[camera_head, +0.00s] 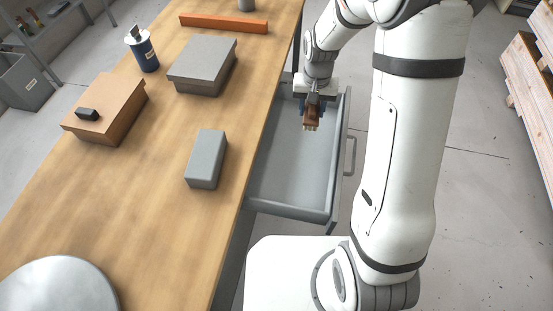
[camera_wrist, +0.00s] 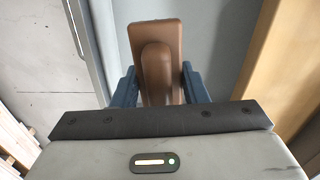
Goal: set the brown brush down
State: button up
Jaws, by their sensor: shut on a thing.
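The brown brush (camera_head: 311,117) is held in my gripper (camera_head: 314,105), over the open grey drawer (camera_head: 292,185) on the right side of the workbench. In the wrist view the brown brush (camera_wrist: 157,60) sits between the two blue fingers of my gripper (camera_wrist: 158,88), which touch it on both sides. Light bristles show at its lower end in the head view. The brush appears to be above the drawer floor, though the exact height cannot be told. The part of the drawer I see is empty; its far end is partly hidden by my gripper.
The wooden workbench (camera_head: 140,190) holds a grey block (camera_head: 206,158), a grey box (camera_head: 203,64), a brown box (camera_head: 105,110) with a small black item (camera_head: 87,114), a blue can (camera_head: 146,54), an orange bar (camera_head: 224,23) and a round grey disc (camera_head: 58,286). Wooden pallets (camera_head: 530,90) stand at right.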

aim_at(292, 151)
jog(key=shift+m, duration=0.5)
jog(key=s+a+f+b, duration=0.1)
jog(key=f+b, duration=0.2)
jog(key=f, duration=0.1)
jog(key=a+f+b, duration=0.2)
jog(key=f+b, duration=0.2)
jog(key=f, duration=0.1)
jog(key=s+a+f+b, duration=0.1)
jog(key=f+b, duration=0.3)
jog(key=shift+s+a+f, duration=0.35)
jog(key=shift+f, duration=0.2)
jog(key=o, duration=1)
